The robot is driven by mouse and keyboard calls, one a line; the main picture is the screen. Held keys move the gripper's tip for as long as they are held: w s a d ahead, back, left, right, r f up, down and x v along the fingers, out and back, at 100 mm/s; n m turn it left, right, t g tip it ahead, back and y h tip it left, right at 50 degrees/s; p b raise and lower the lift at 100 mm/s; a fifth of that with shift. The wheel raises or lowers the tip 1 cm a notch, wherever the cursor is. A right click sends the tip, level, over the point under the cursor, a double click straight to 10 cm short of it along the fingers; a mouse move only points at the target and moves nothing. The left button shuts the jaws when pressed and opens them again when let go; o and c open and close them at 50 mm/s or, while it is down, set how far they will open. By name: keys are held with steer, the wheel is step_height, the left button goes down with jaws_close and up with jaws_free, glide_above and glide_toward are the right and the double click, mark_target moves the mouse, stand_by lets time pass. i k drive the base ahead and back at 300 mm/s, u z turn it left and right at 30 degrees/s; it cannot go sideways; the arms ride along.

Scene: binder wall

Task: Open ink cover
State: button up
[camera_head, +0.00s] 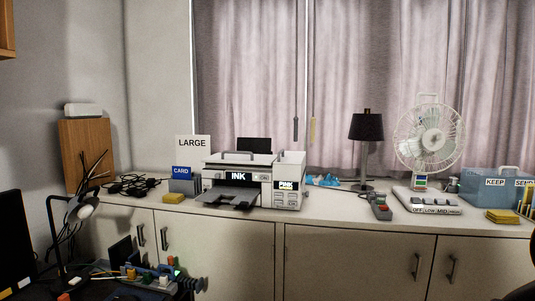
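A white and grey printer (237,188) stands on the long counter, left of the middle in the head view. A black label reading INK (238,177) is on its front. A bar-like handle (237,155) runs along the top of its body, which appears closed. A dark paper tray (229,198) sticks out at the front. A white side unit (288,196) at the printer's right carries a label that seems to read PINK. I cannot tell for sure which part is the ink cover. My gripper is not clearly visible in this view.
A blue CARD holder (182,173), a LARGE sign (193,143) and a yellow block (173,198) stand left of the printer. A cluttered dark surface fills the lower left.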

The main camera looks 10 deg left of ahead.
mark_target(289, 166)
steer(key=u, duration=0.35)
steer(key=i, duration=2.45)
steer(key=u, duration=0.55)
